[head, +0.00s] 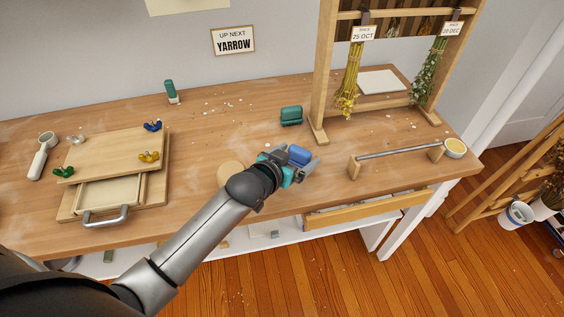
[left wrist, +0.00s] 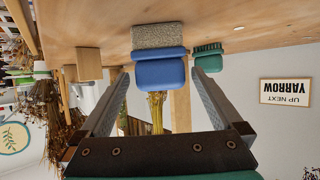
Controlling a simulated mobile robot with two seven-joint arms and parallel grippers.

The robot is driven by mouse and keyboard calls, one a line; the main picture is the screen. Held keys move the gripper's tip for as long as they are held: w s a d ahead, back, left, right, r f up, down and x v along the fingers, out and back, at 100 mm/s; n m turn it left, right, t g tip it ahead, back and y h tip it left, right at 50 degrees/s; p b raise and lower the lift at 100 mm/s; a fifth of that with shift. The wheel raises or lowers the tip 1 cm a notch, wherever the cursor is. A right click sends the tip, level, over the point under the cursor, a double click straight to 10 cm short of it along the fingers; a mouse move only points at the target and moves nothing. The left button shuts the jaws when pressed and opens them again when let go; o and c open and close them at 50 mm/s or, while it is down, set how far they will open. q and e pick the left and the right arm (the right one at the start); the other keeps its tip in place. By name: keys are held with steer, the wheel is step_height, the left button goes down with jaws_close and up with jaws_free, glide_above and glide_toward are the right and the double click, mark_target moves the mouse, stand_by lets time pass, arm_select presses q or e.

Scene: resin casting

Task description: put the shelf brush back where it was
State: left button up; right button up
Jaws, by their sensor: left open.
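My left gripper (head: 300,164) is open above the right half of the workbench. A blue-handled block (head: 299,155) shows at its fingers. In the left wrist view the blue handle (left wrist: 160,73) lies between the open fingertips, with a rough grey pad (left wrist: 157,36) on it; I cannot tell whether the fingers touch it. A green brush (head: 291,115) stands on the bench just behind it; its short bristles show in the left wrist view (left wrist: 208,57). I cannot tell from the pictures which is the shelf brush. My right gripper is not in view.
A wooden frame (head: 322,75) with hanging dried bunches stands behind. A rod on wooden blocks (head: 399,152) and a cream bowl (head: 455,148) are at right. A wooden press (head: 110,152) is at left. A round wooden disc (head: 231,174) lies beside my arm. A white shelf (head: 275,240) runs below.

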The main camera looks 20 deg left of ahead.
arm_select(q)
steer(key=p+v, duration=0.2)
steer(key=v, duration=0.8)
steer(key=shift+s, duration=0.15)
